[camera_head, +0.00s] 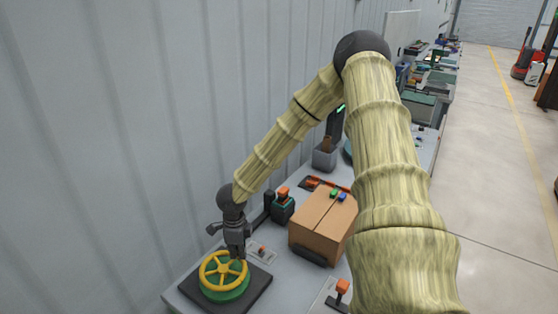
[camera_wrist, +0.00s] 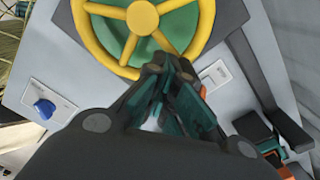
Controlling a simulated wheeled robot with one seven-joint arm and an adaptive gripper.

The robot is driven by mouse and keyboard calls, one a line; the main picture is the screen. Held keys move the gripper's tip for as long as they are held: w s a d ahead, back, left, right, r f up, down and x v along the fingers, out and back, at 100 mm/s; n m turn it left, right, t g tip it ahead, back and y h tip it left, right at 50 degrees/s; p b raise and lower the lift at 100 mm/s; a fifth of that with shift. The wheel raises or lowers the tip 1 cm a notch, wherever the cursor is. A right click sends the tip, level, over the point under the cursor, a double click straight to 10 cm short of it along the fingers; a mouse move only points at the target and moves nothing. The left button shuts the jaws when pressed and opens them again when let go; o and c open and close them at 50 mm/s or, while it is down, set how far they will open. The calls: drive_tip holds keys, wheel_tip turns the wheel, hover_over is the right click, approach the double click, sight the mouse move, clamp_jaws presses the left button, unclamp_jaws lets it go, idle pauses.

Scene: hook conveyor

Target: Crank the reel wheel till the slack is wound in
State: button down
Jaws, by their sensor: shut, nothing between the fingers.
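The reel wheel (camera_head: 223,270) is a yellow spoked ring over a green drum, on a dark square base at the near left of the bench. It also shows at the top of the wrist view (camera_wrist: 143,17). My gripper (camera_head: 238,256) points down at the wheel's right rim. In the wrist view my gripper (camera_wrist: 167,70) has its fingertips together, with nothing seen between them, at the lower right of the rim. I cannot tell whether the fingertips touch the rim. No slack line is clearly visible.
A cardboard box (camera_head: 320,222) stands on the bench right of the wheel. An orange-topped device (camera_head: 283,205) stands behind it. A blue knob (camera_wrist: 44,109) on a white plate shows in the wrist view. An orange-topped lever (camera_head: 342,289) is at the near edge. A grey wall (camera_head: 120,130) runs along the left.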

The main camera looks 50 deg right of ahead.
drive_tip(key=shift+w+d+r, duration=0.45)
drive_tip(key=shift+d+r, duration=0.15)
drive_tip(key=shift+d, duration=0.25)
wheel_tip(320, 180, up, 7)
drive_tip(key=d, duration=0.1)
drive_tip(key=shift+s+r, duration=0.15)
drive_tip(key=shift+s, duration=0.2)
